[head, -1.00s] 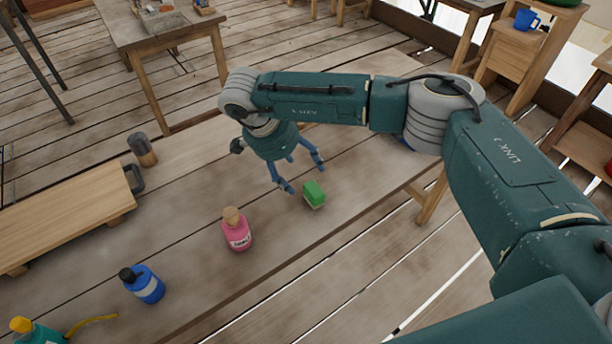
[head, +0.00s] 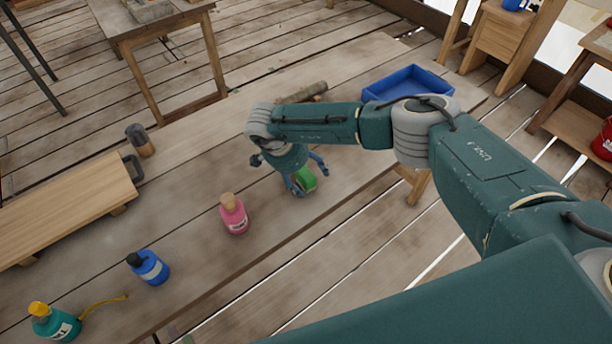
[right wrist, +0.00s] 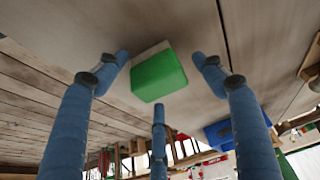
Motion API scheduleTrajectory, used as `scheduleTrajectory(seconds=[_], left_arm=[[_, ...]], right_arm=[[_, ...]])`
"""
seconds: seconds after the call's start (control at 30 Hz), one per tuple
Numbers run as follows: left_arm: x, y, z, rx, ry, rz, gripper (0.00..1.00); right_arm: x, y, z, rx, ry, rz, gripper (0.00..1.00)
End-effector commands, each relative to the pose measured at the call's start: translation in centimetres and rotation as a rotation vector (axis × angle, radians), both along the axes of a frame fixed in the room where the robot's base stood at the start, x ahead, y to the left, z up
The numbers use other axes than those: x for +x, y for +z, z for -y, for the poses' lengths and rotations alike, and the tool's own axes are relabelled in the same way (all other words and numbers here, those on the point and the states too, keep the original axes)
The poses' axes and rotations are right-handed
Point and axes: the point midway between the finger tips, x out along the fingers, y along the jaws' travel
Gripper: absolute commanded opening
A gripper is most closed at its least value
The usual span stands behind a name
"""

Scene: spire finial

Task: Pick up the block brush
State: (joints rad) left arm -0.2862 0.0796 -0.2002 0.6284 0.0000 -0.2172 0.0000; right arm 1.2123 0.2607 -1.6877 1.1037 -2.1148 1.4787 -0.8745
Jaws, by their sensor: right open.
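The block brush is a small green block (head: 307,178) with a pale underside layer, on the wooden table near its front edge. My right gripper (head: 308,181) is over it, with blue fingers spread on either side. In the right wrist view the green block (right wrist: 158,76) sits between the open fingertips of my right gripper (right wrist: 160,70), with visible gaps at the sides. The fingers partly hide the block in the head view. My left gripper is not in view.
A pink bottle (head: 234,216) stands left of the brush, then a blue bottle (head: 150,267) and a teal bottle (head: 60,325). A raised wooden board (head: 60,205) and a dark-topped cylinder (head: 140,140) are at left. A blue tray (head: 408,82) lies behind my right arm.

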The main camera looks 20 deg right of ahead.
Motion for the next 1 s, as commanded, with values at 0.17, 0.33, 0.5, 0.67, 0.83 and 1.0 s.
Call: scheduleTrajectory(seconds=[0.17,0.33,0.5,0.67,0.83,1.0], left_arm=[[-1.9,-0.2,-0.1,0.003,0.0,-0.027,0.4],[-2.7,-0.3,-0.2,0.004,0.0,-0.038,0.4],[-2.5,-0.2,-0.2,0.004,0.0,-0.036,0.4],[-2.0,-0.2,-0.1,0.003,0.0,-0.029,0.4],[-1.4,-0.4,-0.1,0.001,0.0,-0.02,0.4],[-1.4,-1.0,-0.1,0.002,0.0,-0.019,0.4]], right_arm=[[0.0,0.0,-0.1,0.0,0.001,0.001,0.67],[0.0,0.0,-0.1,0.0,0.001,0.001,0.33],[0.0,0.0,-0.1,0.0,0.0,0.001,0.17],[0.0,0.0,-0.1,0.0,0.0,0.001,0.17],[0.1,0.7,-0.1,0.001,0.001,0.003,0.17],[0.2,3.0,-0.1,0.002,0.002,0.005,0.17]])
